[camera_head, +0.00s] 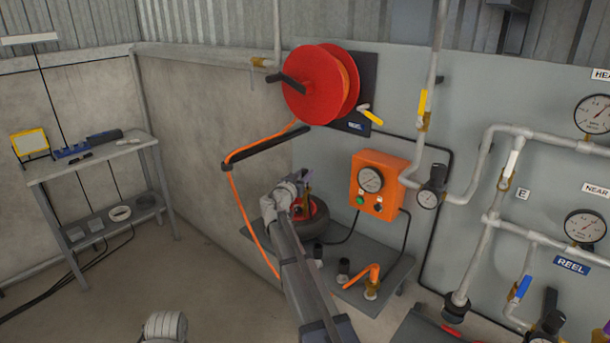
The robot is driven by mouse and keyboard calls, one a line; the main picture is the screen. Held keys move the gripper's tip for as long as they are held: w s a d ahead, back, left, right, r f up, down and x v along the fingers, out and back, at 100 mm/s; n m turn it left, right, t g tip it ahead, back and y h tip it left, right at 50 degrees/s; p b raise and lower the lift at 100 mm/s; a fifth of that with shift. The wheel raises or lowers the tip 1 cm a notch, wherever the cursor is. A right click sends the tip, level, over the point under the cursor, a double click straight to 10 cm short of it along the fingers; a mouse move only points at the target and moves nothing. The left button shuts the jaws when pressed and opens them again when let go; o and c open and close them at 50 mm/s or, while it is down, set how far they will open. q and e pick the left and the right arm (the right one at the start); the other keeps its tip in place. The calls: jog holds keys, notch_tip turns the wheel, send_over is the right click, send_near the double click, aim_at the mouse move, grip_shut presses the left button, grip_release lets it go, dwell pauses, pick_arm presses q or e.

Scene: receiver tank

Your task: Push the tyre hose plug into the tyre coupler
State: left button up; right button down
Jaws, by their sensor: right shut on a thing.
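My right gripper (301,206) is at the tyre (314,229), which has a red rim and lies on the low grey bench. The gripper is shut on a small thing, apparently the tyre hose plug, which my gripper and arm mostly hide. A thin black hose (348,236) runs from the orange gauge box (381,187) down toward the tyre. The tyre coupler cannot be made out, and I cannot tell whether the plug touches it.
The red reel (316,84) hangs on the wall. Its orange hose (240,205) drops left of the tyre. An orange-handled brass fitting (371,284) and dark cups (343,268) stand on the bench front. A side table (95,158) stands left; the floor between is clear.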

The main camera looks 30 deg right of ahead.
jog(key=shift+f, duration=0.15)
jog(key=c, duration=0.6)
grip_release()
jog(key=shift+a, duration=0.1)
jog(key=v, duration=0.7)
jog(key=shift+s+a, duration=0.2)
jog(key=shift+s, duration=0.05)
jog(key=s+a+f+n+g+y, duration=0.3)
jog(key=s+a+f, duration=0.3)
jog(key=s+a, duration=0.5)
jog(key=s+a+f+n+g+y+p, duration=0.1)
jog(key=s+a+f+n+g+y, duration=0.3)
jog(key=s+a, duration=0.7)
jog(key=s+a+f+n+g+y+p, duration=0.1)
jog(key=s+a+f+n+g+y, duration=0.3)
jog(key=s+a+f, duration=0.5)
jog(key=shift+s+a+f+n+y, duration=0.15)
jog(key=shift+s+a+n+y, duration=0.3)
jog(key=shift+s, duration=0.5)
jog(key=shift+s+a+f+n+y, duration=0.1)
jog(key=shift+s+a+n+y, duration=0.15)
jog(key=shift+s+n, duration=0.6)
jog(key=shift+s+a+f+n+y, duration=0.15)
jog(key=shift+s+a+n+y, duration=0.2)
jog(key=shift+s, duration=0.7)
